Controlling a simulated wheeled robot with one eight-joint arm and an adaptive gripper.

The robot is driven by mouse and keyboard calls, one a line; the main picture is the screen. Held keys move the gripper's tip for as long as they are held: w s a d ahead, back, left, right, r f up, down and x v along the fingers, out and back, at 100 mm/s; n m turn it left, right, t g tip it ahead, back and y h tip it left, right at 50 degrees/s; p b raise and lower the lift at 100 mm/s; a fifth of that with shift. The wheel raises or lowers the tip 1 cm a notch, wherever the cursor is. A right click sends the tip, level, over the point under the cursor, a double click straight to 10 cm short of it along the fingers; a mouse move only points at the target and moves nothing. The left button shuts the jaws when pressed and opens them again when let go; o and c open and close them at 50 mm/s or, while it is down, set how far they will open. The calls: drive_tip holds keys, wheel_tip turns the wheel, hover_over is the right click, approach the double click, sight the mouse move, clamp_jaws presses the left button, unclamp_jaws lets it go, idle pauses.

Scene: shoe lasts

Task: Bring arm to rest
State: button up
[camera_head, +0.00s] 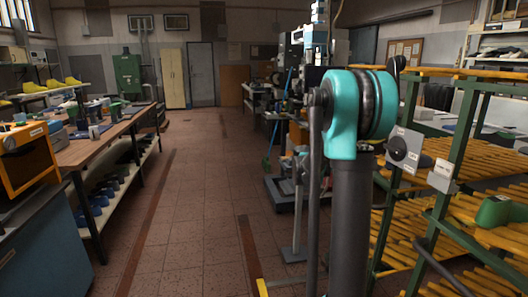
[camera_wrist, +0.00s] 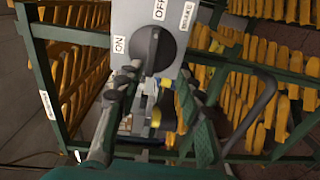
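My gripper (camera_wrist: 155,88) shows in the wrist view with its two fingers apart and nothing held between them. Just past the fingertips is a grey switch box (camera_wrist: 186,18) with a dark rotary knob (camera_wrist: 153,50) and labels reading ON, OFF and BRAKE. I cannot tell whether a fingertip touches the knob. In the head view my arm, with a teal joint (camera_head: 343,118) and dark links, stands upright right of centre. The switch box (camera_head: 405,150) shows just right of it. My gripper cannot be made out in the head view.
A green-framed rack (camera_head: 445,185) with yellow slatted shelves stands close on the right, bearing a green object (camera_head: 497,211). A curved dark bar (camera_wrist: 262,100) juts near the gripper. A wooden workbench (camera_head: 88,148) lines the left. The tiled aisle (camera_head: 200,210) between is clear.

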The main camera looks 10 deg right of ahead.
drive_tip(key=s+a+f+t+y, duration=0.1)
drive_tip(key=s+a+f+y, duration=0.7)
drive_tip(key=s+a+f, duration=0.5)
drive_tip(key=s+a+f+t+y, duration=0.1)
drive_tip(key=s+a+f+y, duration=0.8)
drive_tip(key=s+a+f, duration=0.4)
drive_tip(key=a+f, duration=0.1)
drive_tip(key=a, duration=0.3)
drive_tip(key=shift+a+f+m+t+y, duration=0.2)
drive_tip(key=shift+f+m+t+y, duration=0.1)
drive_tip(key=shift+f+m, duration=0.1)
